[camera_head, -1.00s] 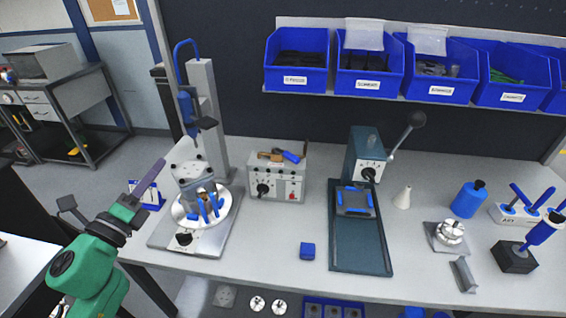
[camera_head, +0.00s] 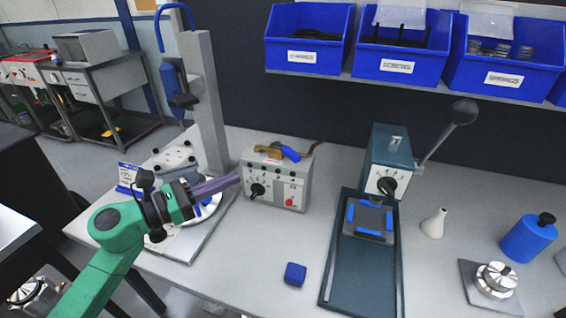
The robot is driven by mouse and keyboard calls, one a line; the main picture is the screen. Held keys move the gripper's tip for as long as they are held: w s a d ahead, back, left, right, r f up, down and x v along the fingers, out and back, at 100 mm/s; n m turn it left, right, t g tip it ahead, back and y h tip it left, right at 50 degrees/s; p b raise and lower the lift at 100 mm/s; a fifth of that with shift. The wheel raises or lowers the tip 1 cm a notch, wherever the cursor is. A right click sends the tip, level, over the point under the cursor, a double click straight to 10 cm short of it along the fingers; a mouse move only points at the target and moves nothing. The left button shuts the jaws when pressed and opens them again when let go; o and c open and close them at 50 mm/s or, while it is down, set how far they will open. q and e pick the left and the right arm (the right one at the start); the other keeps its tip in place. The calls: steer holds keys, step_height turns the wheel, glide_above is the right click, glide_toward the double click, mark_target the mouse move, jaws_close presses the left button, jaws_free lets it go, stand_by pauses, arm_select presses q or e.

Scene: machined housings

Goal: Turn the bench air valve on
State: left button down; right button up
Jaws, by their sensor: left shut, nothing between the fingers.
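No part is plainly marked as the bench air valve. A grey control box (camera_head: 275,182) stands at the back of the bench, with a black knob (camera_head: 257,191) and a red button (camera_head: 289,202) on its front. A teal press (camera_head: 390,165) to its right also has a black dial knob (camera_head: 386,186). My left gripper (camera_head: 236,179) has its long purple fingers shut and empty. They point right, and their tips appear close to the left of the grey box's front; I cannot tell whether they touch. My right gripper is not in view.
A round fixture on a plate (camera_head: 200,240) lies partly behind my left gripper. A grey post (camera_head: 207,100) with a blue hose rises behind it. A blue block (camera_head: 295,274) and a white cone (camera_head: 434,223) stand on the bench. The bench front between fixture and press is mostly clear.

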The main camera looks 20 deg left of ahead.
mark_target(287, 156)
arm_select(q)
steer(key=p+x, duration=0.1)
steer(key=x, duration=0.3)
steer(key=p+x, duration=0.2)
steer(key=x, duration=0.2)
steer(key=p+x, duration=0.2)
steer(key=x, duration=0.1)
steer(key=shift+w+d+r, duration=0.2)
steer(key=shift+w+r, duration=0.15)
steer(key=shift+w+d+f+p, duration=0.2)
steer(key=shift+w+d+p, duration=0.1)
steer(key=shift+d, duration=0.05)
steer(key=shift+a+f, duration=0.1)
